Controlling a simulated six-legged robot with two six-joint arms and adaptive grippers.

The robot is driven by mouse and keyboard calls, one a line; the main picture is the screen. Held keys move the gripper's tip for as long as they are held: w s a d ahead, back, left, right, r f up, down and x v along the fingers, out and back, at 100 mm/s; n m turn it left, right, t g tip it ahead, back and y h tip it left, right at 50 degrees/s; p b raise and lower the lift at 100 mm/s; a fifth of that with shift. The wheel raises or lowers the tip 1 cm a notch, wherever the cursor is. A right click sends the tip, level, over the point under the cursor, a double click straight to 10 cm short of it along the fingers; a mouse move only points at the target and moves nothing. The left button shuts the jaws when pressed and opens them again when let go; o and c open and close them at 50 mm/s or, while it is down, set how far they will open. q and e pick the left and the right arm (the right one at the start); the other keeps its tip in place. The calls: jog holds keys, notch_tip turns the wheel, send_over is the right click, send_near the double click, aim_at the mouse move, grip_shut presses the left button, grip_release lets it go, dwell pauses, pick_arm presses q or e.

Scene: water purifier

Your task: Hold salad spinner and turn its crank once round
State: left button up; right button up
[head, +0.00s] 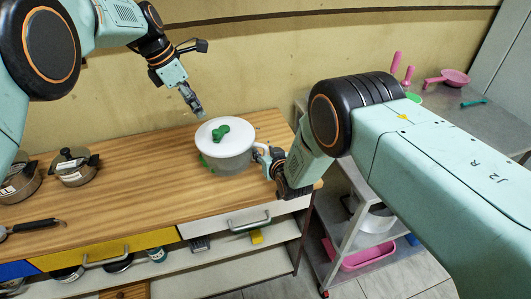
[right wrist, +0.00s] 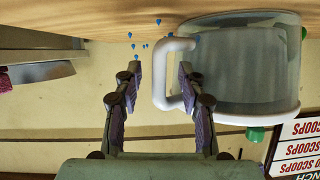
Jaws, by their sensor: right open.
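The salad spinner (head: 228,160) stands upright on the wooden counter, with a clear bowl, a white lid (head: 207,136) and a green crank (head: 220,133) on top. My left gripper (head: 198,110) hangs above the lid's back left, apart from the crank; its finger opening is too small to judge. My right gripper (head: 262,155) is at the spinner's right side. In the right wrist view, which is upside down, my right gripper (right wrist: 159,72) is open, its fingers on either side of the outer bar of the white handle (right wrist: 160,85). Whether they touch it is unclear.
Pots (head: 73,167) and a dark-handled pan (head: 35,227) are at the counter's left. A metal table (head: 440,112) with pink utensils is at the right, a shelved cart (head: 345,215) below it. The counter between pots and spinner is clear.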

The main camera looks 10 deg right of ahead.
grip_shut()
dwell(0.3)
dwell(1.2)
